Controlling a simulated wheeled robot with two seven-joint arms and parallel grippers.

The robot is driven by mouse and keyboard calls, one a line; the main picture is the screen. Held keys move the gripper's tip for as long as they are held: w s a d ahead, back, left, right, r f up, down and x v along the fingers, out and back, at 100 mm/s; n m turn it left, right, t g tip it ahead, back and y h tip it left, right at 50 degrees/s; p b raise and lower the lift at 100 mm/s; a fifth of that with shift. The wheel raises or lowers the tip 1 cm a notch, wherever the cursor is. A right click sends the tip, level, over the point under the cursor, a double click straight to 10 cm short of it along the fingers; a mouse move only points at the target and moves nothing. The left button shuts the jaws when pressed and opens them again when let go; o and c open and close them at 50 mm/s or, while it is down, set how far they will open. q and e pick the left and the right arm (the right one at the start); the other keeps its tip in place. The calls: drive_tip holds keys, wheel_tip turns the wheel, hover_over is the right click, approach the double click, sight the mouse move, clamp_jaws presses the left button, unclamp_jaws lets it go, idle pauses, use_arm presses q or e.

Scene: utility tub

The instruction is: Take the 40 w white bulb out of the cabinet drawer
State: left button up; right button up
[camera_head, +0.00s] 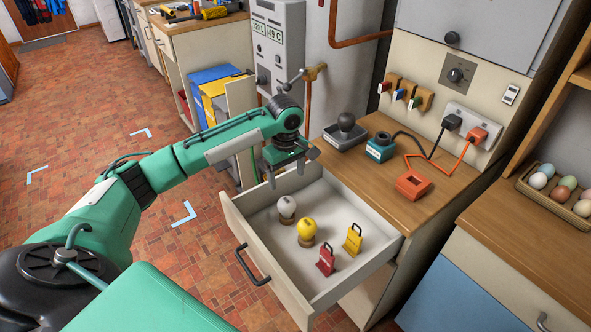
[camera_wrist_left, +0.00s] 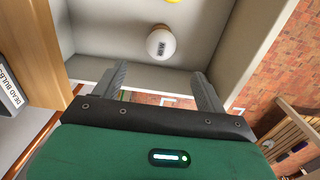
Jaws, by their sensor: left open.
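In the left wrist view the white bulb (camera_wrist_left: 158,38) shows a small dark label, too small to read surely. My left gripper (camera_head: 286,176) is open and empty, pointing down over the drawer just above and behind the bulb. Its two fingers also show in the left wrist view (camera_wrist_left: 158,76), spread apart, with the bulb beyond their tips. My right gripper is not in view.
A yellow bulb (camera_head: 307,228) stands close to the white one. A "DEAD BULBS" label (camera_wrist_left: 10,85) shows.

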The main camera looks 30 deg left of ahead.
use_arm(q)
hover_over(286, 201)
wheel_tip(286, 201, down, 5)
wheel_tip(286, 201, down, 8)
drive_tip(key=shift+w+r, duration=0.1)
drive_tip(key=shift+r, duration=0.05)
drive_tip(key=shift+c, duration=0.8)
drive_tip(key=c, duration=0.9)
drive_tip(key=shift+o, duration=0.2)
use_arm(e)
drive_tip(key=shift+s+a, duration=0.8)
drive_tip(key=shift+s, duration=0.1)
use_arm(q)
drive_tip(key=shift+r, duration=0.15)
